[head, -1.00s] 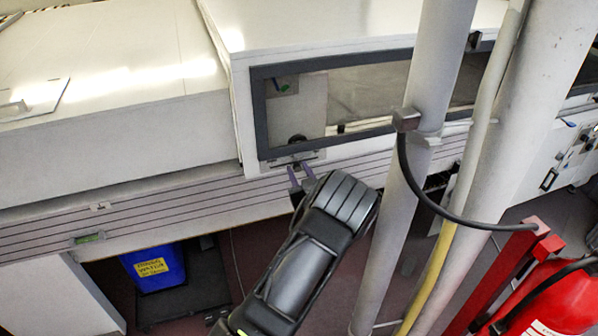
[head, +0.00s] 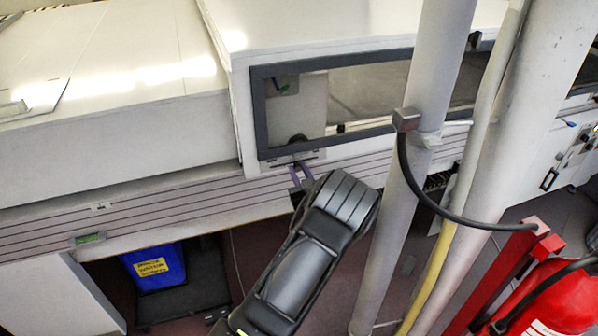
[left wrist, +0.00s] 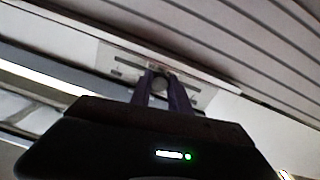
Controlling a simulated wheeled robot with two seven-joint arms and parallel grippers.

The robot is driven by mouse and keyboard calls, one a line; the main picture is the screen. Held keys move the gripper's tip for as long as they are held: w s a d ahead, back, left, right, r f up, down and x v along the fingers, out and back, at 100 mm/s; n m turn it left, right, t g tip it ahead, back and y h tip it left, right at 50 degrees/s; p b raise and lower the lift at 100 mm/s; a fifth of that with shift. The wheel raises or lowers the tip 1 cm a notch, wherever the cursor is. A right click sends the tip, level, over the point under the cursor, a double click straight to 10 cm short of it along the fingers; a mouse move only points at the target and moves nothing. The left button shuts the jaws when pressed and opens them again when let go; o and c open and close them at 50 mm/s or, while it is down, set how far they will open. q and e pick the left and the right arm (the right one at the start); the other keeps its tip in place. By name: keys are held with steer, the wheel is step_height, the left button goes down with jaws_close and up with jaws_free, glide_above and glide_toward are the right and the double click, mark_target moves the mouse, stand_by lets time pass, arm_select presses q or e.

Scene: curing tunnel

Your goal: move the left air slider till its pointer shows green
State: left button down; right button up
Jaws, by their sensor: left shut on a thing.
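The left air slider's plate (head: 310,156) is a small pale strip with slots, set on the machine's front just under the dark window frame; it also shows in the left wrist view (left wrist: 203,97). My left gripper (head: 300,172) reaches up to it from below, its purple fingers shut on the slider's small dark knob (left wrist: 160,83). In the left wrist view the fingers (left wrist: 161,88) stand on either side of the knob. The slider's pointer and any green mark are too small or hidden to read. My right gripper is not in view.
A pale pipe (head: 415,160) with a black cable (head: 425,200) stands close right of my left arm. A red fire extinguisher (head: 550,300) is at lower right. A blue bin (head: 155,266) sits under the machine. The ribbed front panel (head: 150,212) runs left of the gripper.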

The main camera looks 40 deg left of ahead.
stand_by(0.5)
arm_select(q)
steer(key=w+d+b, duration=0.2)
steer(key=w+b, duration=0.1)
steer(key=shift+f, duration=0.15)
steer(key=c, duration=1.2)
jaws_free()
steer(key=shift+c, duration=0.2)
steer(key=shift+s, duration=0.1)
steer(key=b, duration=0.2)
glide_toward(305, 160)
steer(key=shift+v, duration=1.1)
steer(key=shift+f, duration=0.1)
